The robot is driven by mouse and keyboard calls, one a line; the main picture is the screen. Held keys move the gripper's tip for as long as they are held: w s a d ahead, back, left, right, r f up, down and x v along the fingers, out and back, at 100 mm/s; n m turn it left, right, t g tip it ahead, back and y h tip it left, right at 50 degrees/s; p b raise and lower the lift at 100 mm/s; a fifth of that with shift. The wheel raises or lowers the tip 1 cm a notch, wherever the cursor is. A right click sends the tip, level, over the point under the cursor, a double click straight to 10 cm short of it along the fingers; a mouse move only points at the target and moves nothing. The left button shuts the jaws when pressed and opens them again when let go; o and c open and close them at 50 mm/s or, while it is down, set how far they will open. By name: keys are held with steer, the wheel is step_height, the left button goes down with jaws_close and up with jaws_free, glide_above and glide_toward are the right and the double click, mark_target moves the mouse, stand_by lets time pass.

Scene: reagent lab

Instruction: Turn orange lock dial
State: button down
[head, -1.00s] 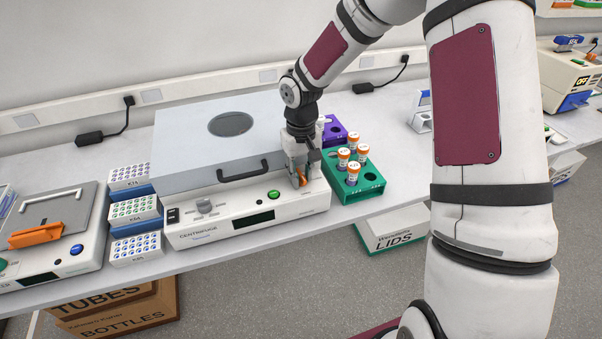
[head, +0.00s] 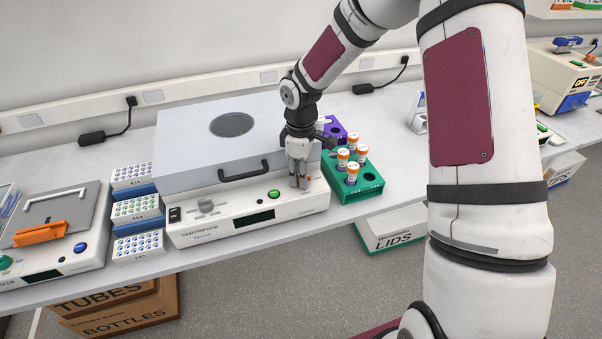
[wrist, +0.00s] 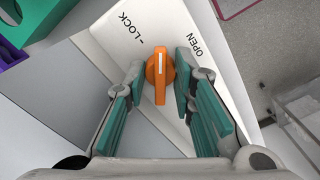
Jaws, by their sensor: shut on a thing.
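The orange lock dial (wrist: 160,82) is on the white front panel of the centrifuge (head: 225,232). In the wrist view its white line points up, between the LOCK (wrist: 128,28) and OPEN (wrist: 196,44) labels. My gripper (head: 299,184) is at the right end of the panel, fingers pointing down. Its teal-padded fingers stand on either side of the dial and are shut on it. In the head view the fingers hide most of the dial.
A green rack (head: 371,188) with orange-capped tubes stands close to the right of the centrifuge, with a purple rack (head: 337,132) behind. The centrifuge also has a green button (head: 273,194) and grey knob (head: 205,206).

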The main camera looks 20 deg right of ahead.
steer(key=shift+n, duration=1.1)
steer(key=c, duration=1.3)
jaws_free()
steer(key=shift+c, duration=0.2)
steer(key=shift+w+r, duration=0.1)
